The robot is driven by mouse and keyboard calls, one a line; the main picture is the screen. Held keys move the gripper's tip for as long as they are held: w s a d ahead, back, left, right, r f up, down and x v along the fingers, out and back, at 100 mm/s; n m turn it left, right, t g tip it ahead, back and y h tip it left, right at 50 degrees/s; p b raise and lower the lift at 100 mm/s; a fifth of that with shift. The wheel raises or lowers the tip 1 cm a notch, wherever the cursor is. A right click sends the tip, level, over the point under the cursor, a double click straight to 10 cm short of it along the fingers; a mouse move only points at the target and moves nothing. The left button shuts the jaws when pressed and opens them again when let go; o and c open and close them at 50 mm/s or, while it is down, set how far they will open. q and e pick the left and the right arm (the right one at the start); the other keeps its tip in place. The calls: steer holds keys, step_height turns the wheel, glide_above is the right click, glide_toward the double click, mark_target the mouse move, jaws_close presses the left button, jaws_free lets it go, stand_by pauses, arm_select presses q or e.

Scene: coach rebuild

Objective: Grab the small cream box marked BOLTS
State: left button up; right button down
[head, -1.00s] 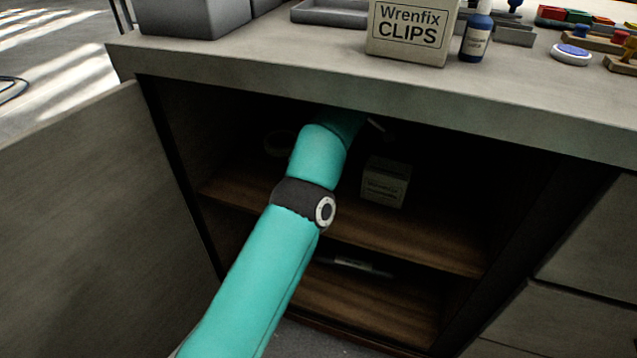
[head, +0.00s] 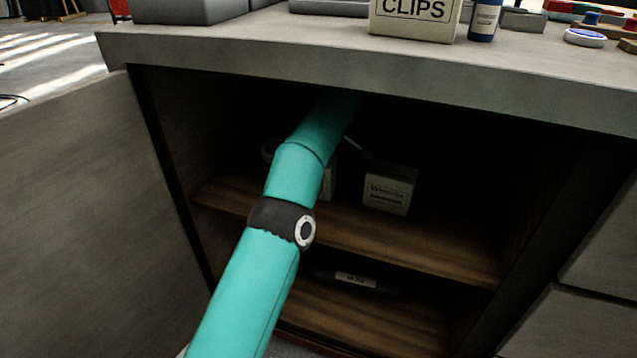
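A small cream box (head: 388,190) stands on the upper shelf inside the open cupboard. Its label begins with what looks like Wrenfix; the lower word is too dark to read. Another pale box (head: 328,184) is mostly hidden behind my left arm, its marking out of sight. My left arm reaches into the cupboard above the shelf. A small grey piece (head: 357,148) by its far end, above and left of the cream box, may be part of my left gripper; the rest is hidden in shadow, so I cannot tell its opening. My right gripper is not in view.
The cupboard door (head: 70,200) stands open at the left. A round thing (head: 268,150) sits behind my arm on the upper shelf. A dark labelled object (head: 355,280) lies on the lower shelf. The worktop (head: 300,50) overhangs, carrying a large CLIPS box (head: 415,20).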

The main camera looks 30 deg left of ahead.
arm_select(q)
steer(key=shift+r, duration=0.15)
jaws_close()
stand_by(0.4)
